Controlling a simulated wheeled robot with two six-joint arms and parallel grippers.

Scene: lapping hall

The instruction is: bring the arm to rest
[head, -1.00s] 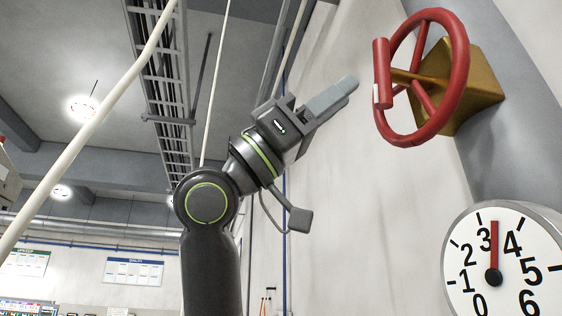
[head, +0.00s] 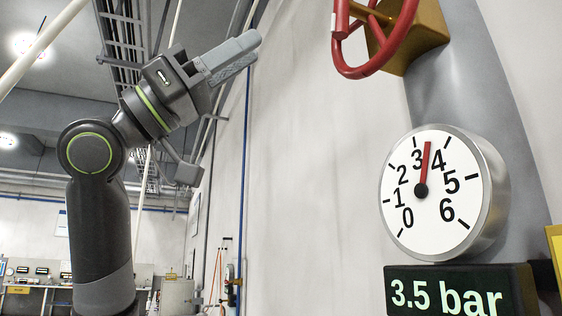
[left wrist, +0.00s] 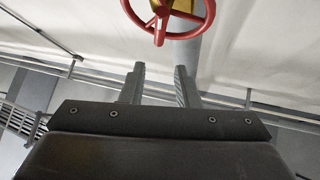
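My left gripper (head: 236,58) is raised at the upper left of the head view, its fingers pointing up and right. In the left wrist view its two fingers (left wrist: 160,85) stand apart with nothing between them. The red handwheel (head: 375,45) is cut off by the top edge of the head view, to the right of the gripper and apart from it. The whole front of the wheel's lower part also shows at the top of the left wrist view (left wrist: 160,37), beyond the fingertips. My right gripper is not in view.
A round gauge (head: 409,216) on a grey pipe (head: 443,101) has its red needle between 3 and 4. A sign (head: 455,292) below reads 3.5 bar. A pale wall (head: 300,150) runs behind. A workbench (head: 30,283) stands far off at lower left. Open air surrounds the gripper.

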